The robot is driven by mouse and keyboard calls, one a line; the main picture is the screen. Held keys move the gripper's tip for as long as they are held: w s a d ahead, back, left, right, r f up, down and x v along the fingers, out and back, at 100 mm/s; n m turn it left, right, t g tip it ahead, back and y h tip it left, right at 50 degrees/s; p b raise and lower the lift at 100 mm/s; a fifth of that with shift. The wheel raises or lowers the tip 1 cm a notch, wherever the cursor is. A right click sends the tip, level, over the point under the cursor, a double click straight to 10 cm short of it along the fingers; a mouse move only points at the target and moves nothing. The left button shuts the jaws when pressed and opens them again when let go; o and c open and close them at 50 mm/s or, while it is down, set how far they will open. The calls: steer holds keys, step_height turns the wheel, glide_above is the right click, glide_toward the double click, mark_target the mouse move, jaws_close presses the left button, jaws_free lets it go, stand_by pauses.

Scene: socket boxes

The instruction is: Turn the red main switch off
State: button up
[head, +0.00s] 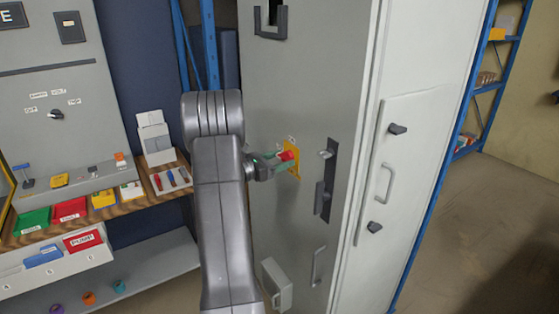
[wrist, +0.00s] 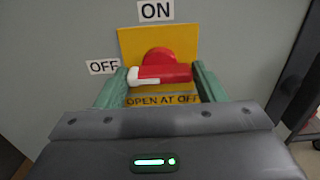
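The red main switch (wrist: 160,73) is a round red knob with a bar handle on a yellow plate (wrist: 130,45). The bar lies horizontal, its white tip pointing left toward the OFF label (wrist: 103,66). The ON label (wrist: 155,11) is above the plate. In the head view the switch (head: 288,156) sits on the grey cabinet door, partly hidden by my gripper (head: 274,161). In the wrist view my gripper (wrist: 162,84) is open, with its green fingers wide apart beside the two ends of the bar. Whether either finger touches it cannot be told.
The tall grey cabinet (head: 310,80) has a dark door handle (head: 326,180) right of the switch and a small box (head: 277,284) low down. A wooden shelf (head: 140,205) with coloured parts stands left. The floor on the right is clear.

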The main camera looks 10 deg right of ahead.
steer(key=o, duration=0.3)
steer(key=b+v, duration=0.3)
steer(key=v, duration=1)
steer(key=shift+a+b, duration=0.3)
steer(key=shift+a, duration=0.1)
steer(key=shift+s, duration=0.1)
steer(key=p+x, duration=0.3)
steer(key=x, duration=1.1)
steer(key=shift+p, duration=0.35)
steer(key=shift+a, duration=0.1)
